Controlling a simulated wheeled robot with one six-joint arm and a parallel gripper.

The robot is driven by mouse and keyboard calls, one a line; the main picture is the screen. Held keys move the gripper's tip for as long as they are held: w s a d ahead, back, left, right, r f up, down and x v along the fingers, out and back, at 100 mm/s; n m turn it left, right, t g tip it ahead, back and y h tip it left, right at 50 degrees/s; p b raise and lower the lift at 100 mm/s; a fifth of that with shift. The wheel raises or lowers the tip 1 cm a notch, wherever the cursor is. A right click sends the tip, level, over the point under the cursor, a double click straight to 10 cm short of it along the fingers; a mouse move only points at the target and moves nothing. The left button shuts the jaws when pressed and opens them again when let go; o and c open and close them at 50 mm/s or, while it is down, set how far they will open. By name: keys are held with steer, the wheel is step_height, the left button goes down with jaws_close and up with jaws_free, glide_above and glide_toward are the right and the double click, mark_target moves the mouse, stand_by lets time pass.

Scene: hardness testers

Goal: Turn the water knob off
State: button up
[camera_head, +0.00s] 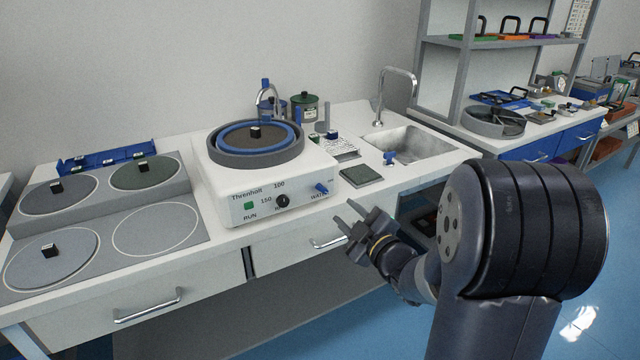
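The white polishing machine (225,190) stands on the bench, with a blue-rimmed round wheel on top. Its front panel has a blue water knob (321,188) at the right end, above the "WATER" label. The knob looks tilted; its exact setting is too small to read. My gripper (346,213) is in front of the bench, a little below and to the right of the knob. Its two fingers are apart with nothing between them, and they point up and left toward the panel. The gripper looks clear of the knob, though the depth gap is hard to judge.
The panel also has a green RUN button (249,206) and a black dial (283,201). A metal sink (420,143) with a tap and a blue valve (389,157) lies to the right.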

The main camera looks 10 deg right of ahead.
mark_target(322, 190)
steer(key=x, duration=1)
steer(key=shift+f, duration=0.1)
steer(key=shift+c, duration=0.4)
jaws_close()
